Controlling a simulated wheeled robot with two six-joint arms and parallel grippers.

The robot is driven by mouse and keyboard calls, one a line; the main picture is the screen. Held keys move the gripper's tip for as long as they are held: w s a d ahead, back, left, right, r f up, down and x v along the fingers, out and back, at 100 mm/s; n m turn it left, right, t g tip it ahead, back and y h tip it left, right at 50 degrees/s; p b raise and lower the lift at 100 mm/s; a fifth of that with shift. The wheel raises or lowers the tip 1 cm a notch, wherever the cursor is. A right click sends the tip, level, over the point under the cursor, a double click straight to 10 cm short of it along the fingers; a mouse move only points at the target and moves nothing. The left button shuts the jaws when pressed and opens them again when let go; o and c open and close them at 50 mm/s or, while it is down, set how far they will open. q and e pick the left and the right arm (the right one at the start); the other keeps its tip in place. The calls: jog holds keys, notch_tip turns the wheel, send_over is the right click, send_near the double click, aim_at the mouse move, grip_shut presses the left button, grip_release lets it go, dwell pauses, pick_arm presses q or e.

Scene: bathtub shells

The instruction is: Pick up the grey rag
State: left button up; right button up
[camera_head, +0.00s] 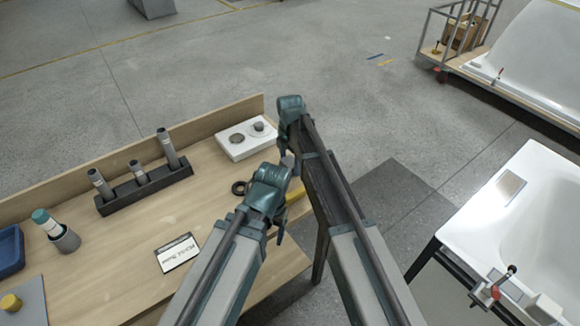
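I cannot make out a grey rag anywhere in the head view. My two arms come up from the bottom edge and meet near the middle, over the right end of the wooden workbench (215,190). My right gripper (287,158) hangs below the teal wrist of the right arm, close to the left arm's wrist. My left gripper (281,233) is mostly hidden under its own teal wrist. The finger gaps of both are too small and covered to read, and I see nothing held in either.
On the bench are a dark rack with grey cylinders (140,188), a white tray with two round pieces (246,138), a black ring (239,187), a label card (177,253), a teal-capped bottle (42,217) and a blue bin (10,250). A white bathtub shell (480,220) stands right.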

aim_at(290, 162)
jog(key=c, duration=0.9)
jog(key=shift+o, duration=0.2)
pick_arm(q)
jog(key=shift+r, duration=0.1)
pick_arm(e)
jog(key=shift+r, duration=0.15)
notch_tip(290, 162, up, 10)
jog(key=p, duration=1)
pick_arm(q)
notch_tip(290, 162, up, 10)
pick_arm(e)
jog(key=o, duration=1)
jog(key=c, duration=0.7)
pick_arm(q)
jog(key=shift+c, duration=0.3)
